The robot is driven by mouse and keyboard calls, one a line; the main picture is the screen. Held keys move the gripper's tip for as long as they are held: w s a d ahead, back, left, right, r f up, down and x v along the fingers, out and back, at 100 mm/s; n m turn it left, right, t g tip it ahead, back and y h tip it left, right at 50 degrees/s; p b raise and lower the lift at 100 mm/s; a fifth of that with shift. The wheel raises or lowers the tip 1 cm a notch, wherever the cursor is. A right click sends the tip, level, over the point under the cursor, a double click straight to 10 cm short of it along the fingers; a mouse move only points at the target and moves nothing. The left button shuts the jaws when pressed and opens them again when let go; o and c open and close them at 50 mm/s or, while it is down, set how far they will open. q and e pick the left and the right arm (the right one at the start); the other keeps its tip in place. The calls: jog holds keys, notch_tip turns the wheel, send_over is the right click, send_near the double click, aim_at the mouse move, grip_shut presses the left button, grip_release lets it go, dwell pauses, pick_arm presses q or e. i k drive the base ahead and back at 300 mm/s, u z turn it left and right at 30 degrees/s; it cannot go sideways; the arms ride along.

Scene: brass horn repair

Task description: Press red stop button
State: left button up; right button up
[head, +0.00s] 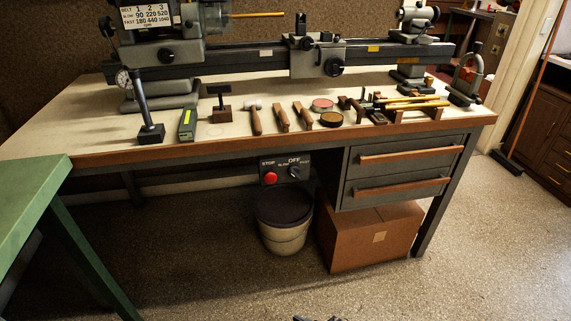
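The round red stop button (271,177) is on a dark switch box (285,170) under the front edge of the workbench, left of the drawers. The word STOP is above the button, and a dark rotary knob (294,173) marked OFF is to its right. Nothing covers the button. Neither of my grippers can be made out. A small dark part pokes in at the bottom edge of the head view, right of the middle, too little of it to tell what it is.
A bucket (284,236) with a dark top stands below the switch box. A cardboard box (368,238) is beside it under the drawers (402,172). The workbench (80,120) carries a lathe and several hand tools. A green table (28,190) stands front left. The floor in front is clear.

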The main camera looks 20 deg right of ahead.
aim_at(270, 177)
jog(key=z, duration=0.5)
jog(key=k, duration=0.6)
jog(key=z, duration=0.45)
jog(key=i, duration=1.25)
jog(key=u, duration=1.05)
